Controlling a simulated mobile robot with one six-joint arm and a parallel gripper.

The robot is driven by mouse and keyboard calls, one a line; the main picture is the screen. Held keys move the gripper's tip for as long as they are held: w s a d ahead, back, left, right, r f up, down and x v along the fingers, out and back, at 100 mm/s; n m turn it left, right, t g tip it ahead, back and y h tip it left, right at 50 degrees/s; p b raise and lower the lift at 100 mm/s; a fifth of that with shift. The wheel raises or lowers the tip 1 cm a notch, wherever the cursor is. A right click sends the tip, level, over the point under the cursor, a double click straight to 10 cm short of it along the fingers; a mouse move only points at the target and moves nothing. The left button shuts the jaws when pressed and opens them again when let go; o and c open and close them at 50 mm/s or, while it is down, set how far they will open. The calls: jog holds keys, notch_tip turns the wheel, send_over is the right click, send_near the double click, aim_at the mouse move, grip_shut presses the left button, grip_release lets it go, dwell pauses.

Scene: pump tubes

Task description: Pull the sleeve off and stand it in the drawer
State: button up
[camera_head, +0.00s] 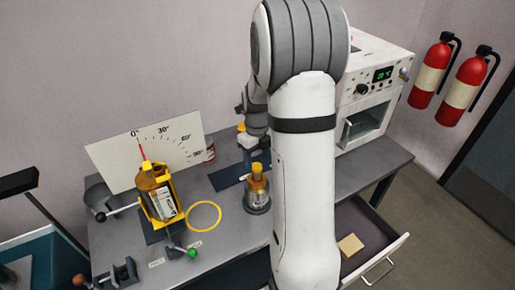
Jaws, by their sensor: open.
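The drawer (377,228) stands open at the lower right of the bench, with a tan block (350,245) lying in it. An amber bottle-like piece with a yellow-orange cap (257,179) stands upright in a grey round holder (257,203) at mid-bench. I cannot tell for sure which part is the sleeve. My gripper (252,143) is open above the bench, behind and a little above the amber piece. It is small and partly hidden by my arm, and I see nothing held in it.
At left, a yellow cradle (151,180) holds a labelled amber bottle (165,203) before a white angle dial (180,146). A yellow ring (204,216) lies on the bench (222,239). A white oven (365,120) stands at the back right. My arm hides the bench's middle.

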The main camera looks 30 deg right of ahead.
aim_at(257, 165)
jog(key=shift+f+p, duration=0.35)
jog(key=shift+f, duration=2.35)
jog(key=shift+c, duration=0.5)
grip_shut()
jog(key=shift+r+p, duration=0.4)
jog(key=shift+r, duration=0.4)
jog(key=shift+r+p, duration=1.3)
jog(key=shift+r, duration=0.85)
